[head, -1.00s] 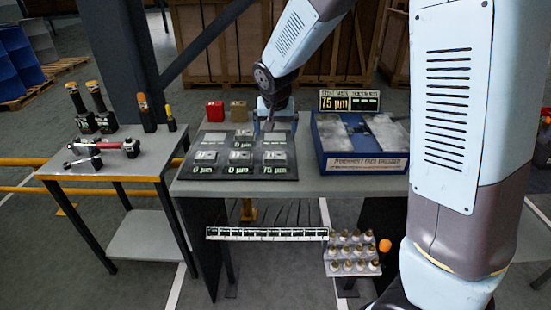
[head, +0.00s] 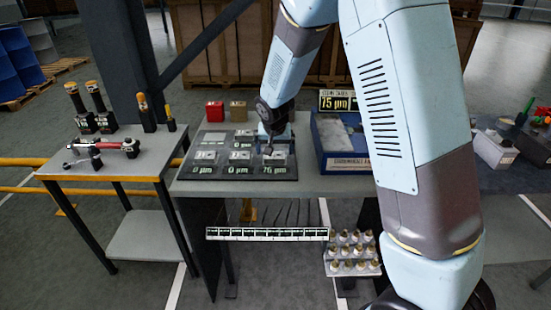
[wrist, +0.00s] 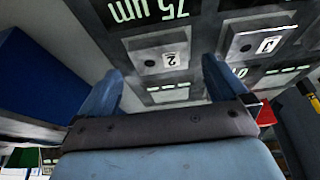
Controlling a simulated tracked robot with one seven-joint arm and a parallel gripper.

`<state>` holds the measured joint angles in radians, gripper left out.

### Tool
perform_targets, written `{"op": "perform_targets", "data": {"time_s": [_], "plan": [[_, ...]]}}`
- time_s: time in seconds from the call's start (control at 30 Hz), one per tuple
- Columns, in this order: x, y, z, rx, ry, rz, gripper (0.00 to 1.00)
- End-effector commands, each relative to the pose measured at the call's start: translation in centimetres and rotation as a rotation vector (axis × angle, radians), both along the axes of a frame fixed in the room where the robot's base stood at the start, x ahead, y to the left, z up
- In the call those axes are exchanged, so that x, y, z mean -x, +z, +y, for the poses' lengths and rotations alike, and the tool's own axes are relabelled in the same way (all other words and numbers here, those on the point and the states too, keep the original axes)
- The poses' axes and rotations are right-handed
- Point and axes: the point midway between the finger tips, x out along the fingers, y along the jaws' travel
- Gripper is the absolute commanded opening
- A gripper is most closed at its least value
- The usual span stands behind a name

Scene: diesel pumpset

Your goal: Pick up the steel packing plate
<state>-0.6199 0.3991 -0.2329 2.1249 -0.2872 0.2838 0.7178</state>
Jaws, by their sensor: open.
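A dark board (head: 222,172) on the bench carries several grey steel plates in labelled spots. The front right plate (head: 277,157), above the 75 µm label, shows a "2" tag in the wrist view (wrist: 151,62). My gripper (head: 272,146) is over the right side of the board. In the wrist view its open fingers (wrist: 162,88) stand apart, with another plate (wrist: 168,94) seen between them, partly hidden by the gripper body. Nothing is held. Contact with the board cannot be told.
A blue tray (head: 325,160) stands right of the board, partly behind my arm. Red (head: 215,111) and tan (head: 238,111) blocks stand at the back. A side table (head: 135,160) with tools is at left. A dark post (head: 130,55) rises behind.

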Motion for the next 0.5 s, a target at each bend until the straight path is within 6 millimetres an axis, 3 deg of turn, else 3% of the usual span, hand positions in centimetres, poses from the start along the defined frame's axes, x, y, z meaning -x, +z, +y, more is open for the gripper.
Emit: {"op": "perform_targets", "data": {"time_s": [0.2, 0.5], "plan": [[-0.9, -2.4, 0.1, 0.0, 0.0, 0.0, 1.0], [-1.2, -3.0, 0.1, -0.001, 0.0, 0.0, 1.0]]}}
